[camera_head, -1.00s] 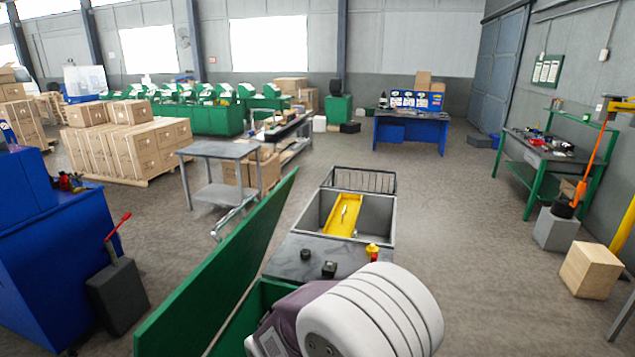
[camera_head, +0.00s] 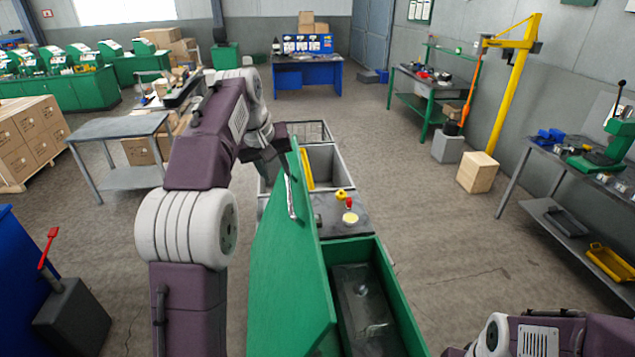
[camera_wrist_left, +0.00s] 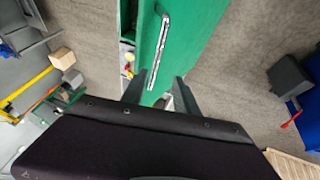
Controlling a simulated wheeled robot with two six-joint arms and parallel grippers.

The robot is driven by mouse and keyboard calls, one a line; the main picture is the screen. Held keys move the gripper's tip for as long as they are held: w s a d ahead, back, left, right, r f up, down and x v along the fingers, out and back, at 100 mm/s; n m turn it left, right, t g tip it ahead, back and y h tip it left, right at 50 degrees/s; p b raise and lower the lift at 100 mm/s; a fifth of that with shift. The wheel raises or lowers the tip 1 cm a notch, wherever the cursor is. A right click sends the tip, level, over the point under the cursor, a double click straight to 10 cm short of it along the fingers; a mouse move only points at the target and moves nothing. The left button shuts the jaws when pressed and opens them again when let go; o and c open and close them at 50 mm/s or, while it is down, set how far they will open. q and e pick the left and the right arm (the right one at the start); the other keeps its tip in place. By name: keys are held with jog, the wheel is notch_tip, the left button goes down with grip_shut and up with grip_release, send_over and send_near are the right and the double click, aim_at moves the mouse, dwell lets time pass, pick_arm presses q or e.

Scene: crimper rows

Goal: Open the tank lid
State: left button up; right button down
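The green tank lid (camera_head: 285,265) stands raised along the left side of the open green tank (camera_head: 395,290) in the head view. A silver bar handle (camera_head: 291,197) is on its outer face. The lid (camera_wrist_left: 195,35) and handle (camera_wrist_left: 158,55) also show in the left wrist view. My left gripper (camera_head: 272,165) is at the far upper end of the lid, beside the handle. In the wrist view its two dark fingers (camera_wrist_left: 161,85) are apart, with the handle's lower end between them and no grip visible. Contact with the lid is unclear. My right gripper is out of view.
A grey worktop (camera_head: 343,219) with red and yellow items adjoins the tank, with a sink and yellow tray (camera_head: 307,168) beyond. A grey cart (camera_head: 120,128) stands left, a blue cabinet at far left. Floor (camera_head: 450,240) to the right is clear up to the workbench (camera_head: 585,200).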

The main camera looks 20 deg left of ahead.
aim_at(289, 192)
pick_arm(q)
jog(key=x, duration=0.3)
jog(key=p+x, duration=0.1)
jog(key=x, duration=0.5)
jog(key=shift+w+d, duration=0.3)
jog(key=shift+d, duration=0.1)
jog(key=shift+c, duration=0.9)
jog(key=c, duration=0.5)
grip_shut()
